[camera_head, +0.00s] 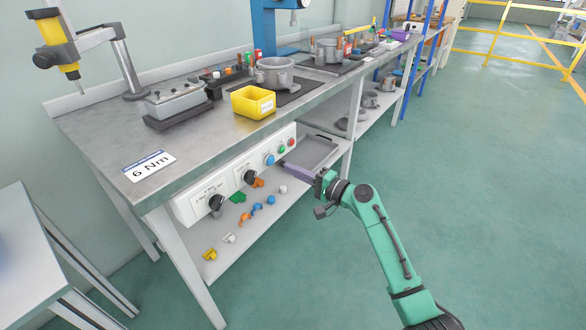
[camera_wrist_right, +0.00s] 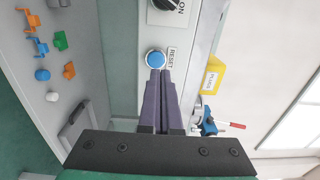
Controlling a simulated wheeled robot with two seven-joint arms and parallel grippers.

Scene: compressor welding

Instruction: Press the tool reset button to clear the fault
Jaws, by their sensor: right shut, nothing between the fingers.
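The blue reset button (camera_head: 269,160) sits on the white control panel (camera_head: 232,182) along the bench front. In the right wrist view the round blue button (camera_wrist_right: 155,59) is beside a RESET label (camera_wrist_right: 171,57). My right gripper (camera_head: 285,166) is shut and empty, just right of the button in the head view. Its purple fingers (camera_wrist_right: 160,73) point at the button in the wrist view, with their tips overlapping its lower edge. I cannot tell whether they touch it. My left gripper is not in view.
The panel also has black knobs (camera_head: 216,203), a green button (camera_head: 281,149) and a red button (camera_head: 291,142). Several small coloured parts (camera_head: 257,208) and a grey tray (camera_head: 312,154) are on the lower shelf. A yellow bin (camera_head: 252,102) stands on the bench above.

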